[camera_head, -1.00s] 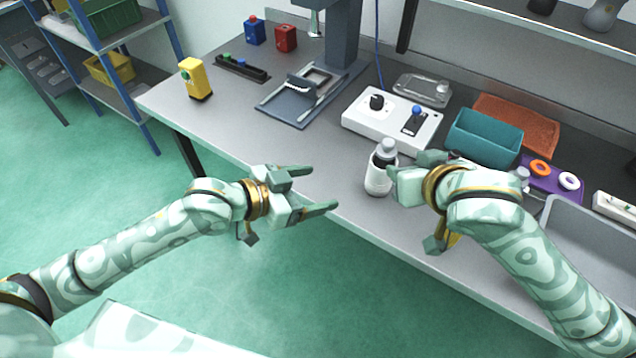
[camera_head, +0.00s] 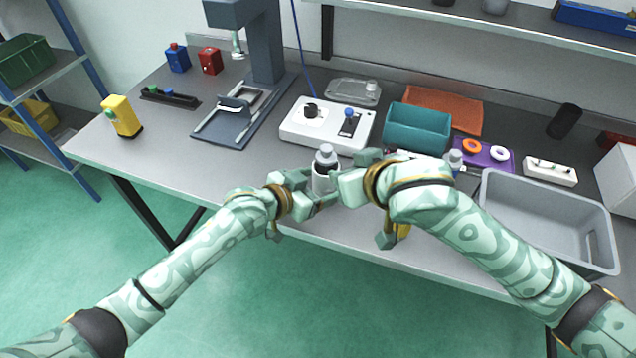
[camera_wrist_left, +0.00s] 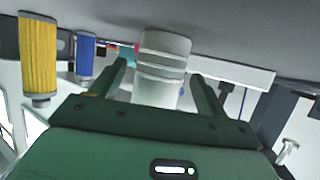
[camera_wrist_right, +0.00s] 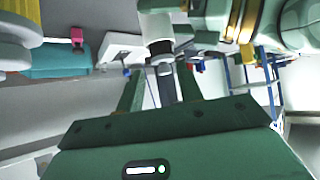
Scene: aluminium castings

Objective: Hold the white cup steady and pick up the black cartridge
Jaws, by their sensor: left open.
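The white cup (camera_head: 322,184) stands upright near the table's front edge, with a grey cap-like top above it and a dark band between. Whether that dark part is the black cartridge (camera_wrist_right: 160,50) I cannot tell for sure. The cup shows as a pale ridged cylinder in the left wrist view (camera_wrist_left: 163,65). My left gripper (camera_head: 313,190) is open, its fingers on either side of the cup. My right gripper (camera_head: 345,182) is close on the cup's right; its fingers look apart in the right wrist view (camera_wrist_right: 160,78). Contact is hidden.
Behind the cup is a white control box (camera_head: 326,128) with a knob and blue-topped lever. A teal bin (camera_head: 418,130), purple tray (camera_head: 497,152) and grey tub (camera_head: 600,262) are on the right. A black cylinder (camera_head: 565,120) is at the back right. The front left tabletop is clear.

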